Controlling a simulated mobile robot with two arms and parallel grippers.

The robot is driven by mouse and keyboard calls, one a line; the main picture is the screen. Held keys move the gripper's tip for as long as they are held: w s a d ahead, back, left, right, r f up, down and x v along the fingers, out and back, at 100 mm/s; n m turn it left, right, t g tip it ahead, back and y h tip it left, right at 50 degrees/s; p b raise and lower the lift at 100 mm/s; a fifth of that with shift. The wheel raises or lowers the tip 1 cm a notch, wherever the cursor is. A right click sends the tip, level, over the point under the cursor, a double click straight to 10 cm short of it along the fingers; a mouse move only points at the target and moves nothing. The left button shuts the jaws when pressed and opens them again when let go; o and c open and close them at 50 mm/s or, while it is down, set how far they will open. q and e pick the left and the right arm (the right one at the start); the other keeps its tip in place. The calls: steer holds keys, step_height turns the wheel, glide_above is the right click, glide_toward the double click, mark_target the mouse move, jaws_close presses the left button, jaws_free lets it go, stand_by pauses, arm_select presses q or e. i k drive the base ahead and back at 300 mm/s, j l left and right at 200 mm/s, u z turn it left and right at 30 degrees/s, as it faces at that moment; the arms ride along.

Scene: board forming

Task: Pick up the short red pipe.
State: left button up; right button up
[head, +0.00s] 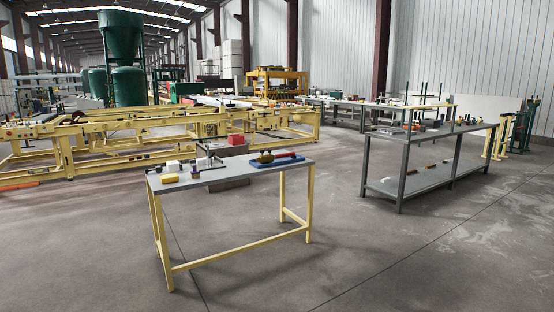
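A small table (225,174) with a grey top and yellow legs stands in front of me. Near the right end of its top lies a red elongated object (287,155), which may be the short red pipe; it is too small to be sure. A blue item (262,161) with a yellowish part lies just left of it. Neither of my grippers shows in this view.
A yellow block (172,178) and several small items lie on the table's left half. A red box (236,139) sits behind the table. A long grey workbench (428,147) stands at right. Yellow machinery (110,138) fills the left. Floor in front is clear.

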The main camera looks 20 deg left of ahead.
mark_target(265, 158)
steer(key=i+u, duration=0.2)
steer(key=i, duration=3.9)
steer(key=i+u, duration=0.2)
steer(key=i, duration=0.3)
steer(key=i+l+u, duration=0.15)
steer(key=i, duration=0.35)
steer(key=i+l+u, duration=0.2)
steer(key=i, duration=0.25)
